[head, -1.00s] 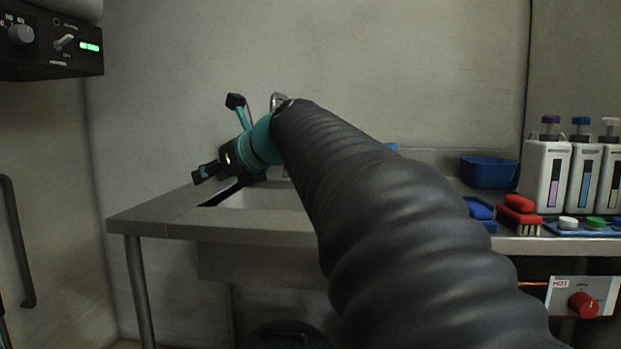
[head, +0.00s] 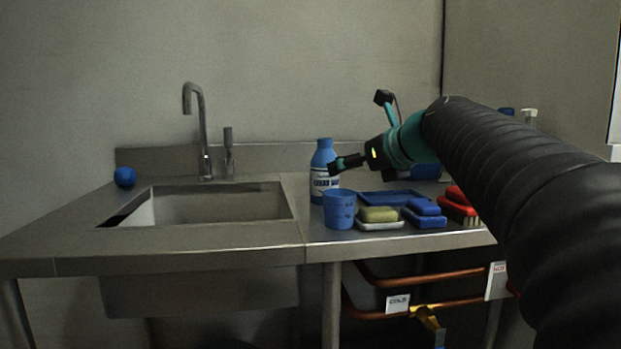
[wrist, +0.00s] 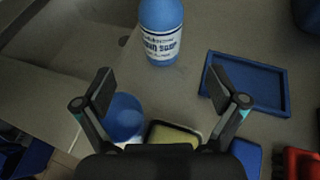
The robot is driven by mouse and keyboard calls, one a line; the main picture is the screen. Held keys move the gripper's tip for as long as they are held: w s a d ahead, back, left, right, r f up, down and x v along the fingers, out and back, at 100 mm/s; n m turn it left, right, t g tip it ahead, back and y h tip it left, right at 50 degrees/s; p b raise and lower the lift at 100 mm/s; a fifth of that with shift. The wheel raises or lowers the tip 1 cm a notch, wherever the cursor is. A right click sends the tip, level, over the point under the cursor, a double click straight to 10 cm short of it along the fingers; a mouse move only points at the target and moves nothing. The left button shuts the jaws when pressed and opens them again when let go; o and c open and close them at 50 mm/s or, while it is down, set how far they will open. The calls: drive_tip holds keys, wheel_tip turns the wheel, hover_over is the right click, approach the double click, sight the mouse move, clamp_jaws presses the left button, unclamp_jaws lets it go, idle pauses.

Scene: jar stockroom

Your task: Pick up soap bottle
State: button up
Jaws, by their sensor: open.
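The soap bottle (head: 323,172) is blue with a white label and stands upright on the counter, right of the sink and behind a blue cup (head: 339,210). In the wrist view the soap bottle (wrist: 161,30) is at the top centre, beyond my fingertips, with its top cut off by the frame edge. My gripper (head: 334,166) is open and empty; in the head view its fingers overlap the bottle's right edge. In the wrist view my gripper (wrist: 160,82) has its two fingers spread wide with nothing between them. I cannot tell the exact gap to the bottle.
The blue cup, a yellow-green sponge on a white dish (head: 380,218), blue sponges (head: 425,218) and a red brush (head: 458,207) stand along the front. A blue tray (wrist: 245,82) lies right of the bottle. The sink (head: 215,207) with its faucet (head: 203,130) is left.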

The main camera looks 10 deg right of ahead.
sight(325, 176)
drive_tip(key=x, duration=0.6)
drive_tip(key=shift+b+x, duration=0.4)
drive_tip(key=shift+x, duration=2.8)
drive_tip(key=shift+w+r, duration=0.1)
drive_tip(key=shift+r, duration=0.05)
drive_tip(key=c, duration=1.4)
drive_tip(key=shift+r, duration=0.2)
